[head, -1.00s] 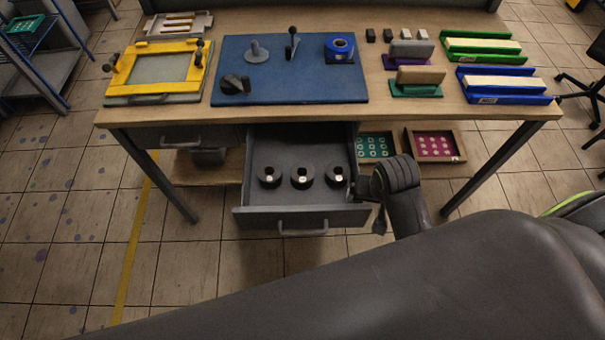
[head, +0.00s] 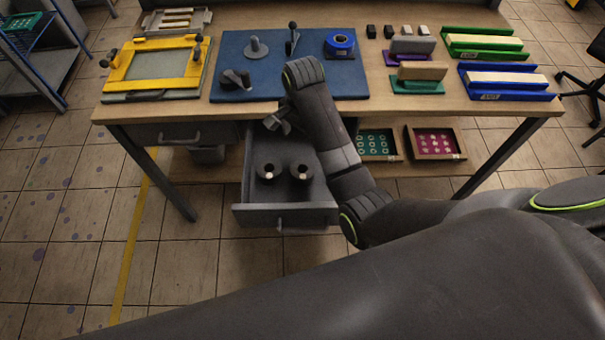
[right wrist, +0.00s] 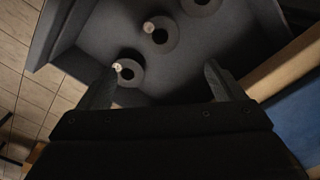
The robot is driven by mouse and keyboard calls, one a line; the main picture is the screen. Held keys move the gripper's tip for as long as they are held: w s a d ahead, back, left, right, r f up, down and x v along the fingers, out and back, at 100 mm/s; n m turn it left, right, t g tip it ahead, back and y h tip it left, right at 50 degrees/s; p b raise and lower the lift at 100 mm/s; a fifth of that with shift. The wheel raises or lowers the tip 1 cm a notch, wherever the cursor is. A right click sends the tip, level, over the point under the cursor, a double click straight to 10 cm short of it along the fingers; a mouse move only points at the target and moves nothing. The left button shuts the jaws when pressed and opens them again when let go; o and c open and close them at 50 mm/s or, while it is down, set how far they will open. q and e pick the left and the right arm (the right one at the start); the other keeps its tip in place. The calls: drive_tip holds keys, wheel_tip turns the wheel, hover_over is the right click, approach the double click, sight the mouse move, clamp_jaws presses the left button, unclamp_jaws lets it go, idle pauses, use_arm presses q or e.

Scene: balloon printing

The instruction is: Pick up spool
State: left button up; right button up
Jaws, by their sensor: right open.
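Dark ring-shaped spools with pale centre pieces stand in the open grey drawer (head: 255,214). In the head view two show, a left spool (head: 261,174) and a middle spool (head: 308,175); my right arm hides the third. The right wrist view shows three: a near spool (right wrist: 137,76), a middle spool (right wrist: 171,43) and a far spool (right wrist: 204,9) at the top edge. My right gripper (head: 278,123) is open and empty above the back of the drawer. In the right wrist view its left finger overlaps the near spool; contact cannot be told. My left gripper is out of view.
Above the drawer is the wooden tabletop (head: 400,103), with a blue mat (head: 300,90) holding a blue tape roll (head: 340,42). A yellow frame (head: 120,75) is at left. Trays with green (head: 376,145) and pink (head: 434,142) pieces lie on the lower shelf.

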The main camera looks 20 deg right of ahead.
drive_tip(key=p, duration=0.1)
hover_over(302, 170)
drive_tip(key=s, duration=0.1)
drive_tip(key=f, duration=1.1)
drive_tip(key=shift+s+a, duration=0.1)
drive_tip(key=shift+s, duration=0.1)
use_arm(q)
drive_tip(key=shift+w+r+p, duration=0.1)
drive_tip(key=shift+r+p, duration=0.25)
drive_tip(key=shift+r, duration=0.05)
use_arm(e)
drive_tip(key=shift+f, duration=2.25)
drive_tip(key=c, duration=1.1)
drive_tip(key=shift+o, duration=0.2)
drive_tip(key=shift+r, duration=0.1)
wheel_tip(302, 170, up, 10)
drive_tip(key=shift+f, duration=0.1)
